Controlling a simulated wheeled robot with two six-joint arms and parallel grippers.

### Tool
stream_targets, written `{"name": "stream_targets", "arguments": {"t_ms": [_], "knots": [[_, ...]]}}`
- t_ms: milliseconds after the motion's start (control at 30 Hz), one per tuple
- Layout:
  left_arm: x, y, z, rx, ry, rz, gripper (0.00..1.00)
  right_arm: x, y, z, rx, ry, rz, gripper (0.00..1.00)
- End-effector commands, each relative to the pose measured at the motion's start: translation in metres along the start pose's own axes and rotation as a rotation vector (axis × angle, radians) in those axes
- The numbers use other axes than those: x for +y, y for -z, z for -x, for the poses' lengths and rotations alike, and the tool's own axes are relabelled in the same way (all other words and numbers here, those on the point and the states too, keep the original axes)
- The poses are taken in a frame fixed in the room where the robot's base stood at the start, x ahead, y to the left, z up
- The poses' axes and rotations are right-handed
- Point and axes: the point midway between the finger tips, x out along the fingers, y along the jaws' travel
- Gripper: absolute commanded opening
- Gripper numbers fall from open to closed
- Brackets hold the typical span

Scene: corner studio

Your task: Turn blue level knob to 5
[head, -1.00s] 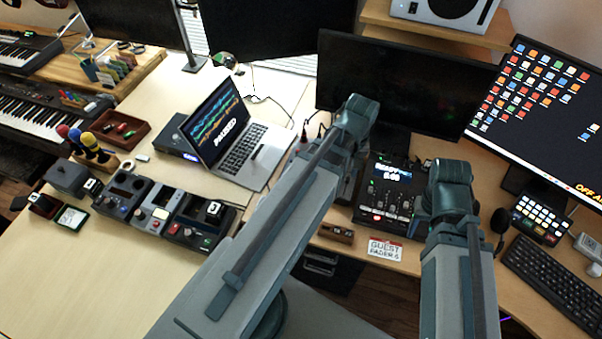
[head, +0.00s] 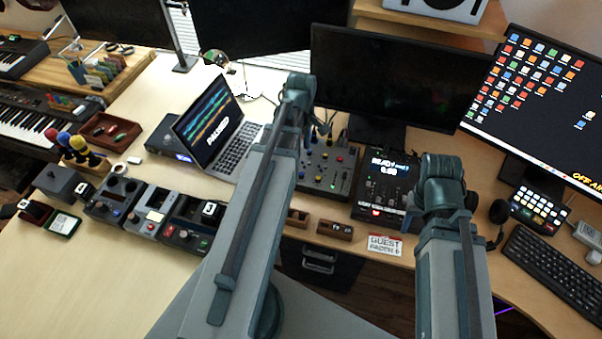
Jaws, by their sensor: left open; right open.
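A grey mixer (head: 347,186) with small coloured knobs stands on the desk, right of my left arm. My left arm covers the mixer's left side. The front part of that arm folds away behind its upper joint, and I cannot make out the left gripper's fingers. My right arm rises at the right, and its gripper is also hidden behind the arm. No contact with a knob is visible.
A black console (head: 386,190) with a lit screen stands right of the mixer. A "Guest fader 6" card (head: 385,245) and a small wooden holder (head: 335,230) lie in front. A laptop (head: 215,125) and several dark control boxes (head: 113,199) are at left. Monitors stand behind.

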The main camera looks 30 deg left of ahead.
Motion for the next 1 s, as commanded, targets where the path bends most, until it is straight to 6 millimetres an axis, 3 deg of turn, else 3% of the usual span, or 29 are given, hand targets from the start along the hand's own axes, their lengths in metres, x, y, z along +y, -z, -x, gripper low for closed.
{"name": "stream_targets", "arguments": {"t_ms": [33,700,1000], "knots": [[0.000,0.000,-0.012,0.000,0.000,-0.001,0.55,-0.001,0.001,-0.012,0.000,0.000,0.000,0.50],[0.000,0.000,-0.106,0.000,0.000,-0.001,0.55,-0.010,0.006,-0.105,0.000,0.000,0.000,0.50],[0.000,0.000,-0.120,0.000,0.000,-0.001,0.55,-0.011,0.007,-0.119,0.000,0.000,0.000,0.50]]}}
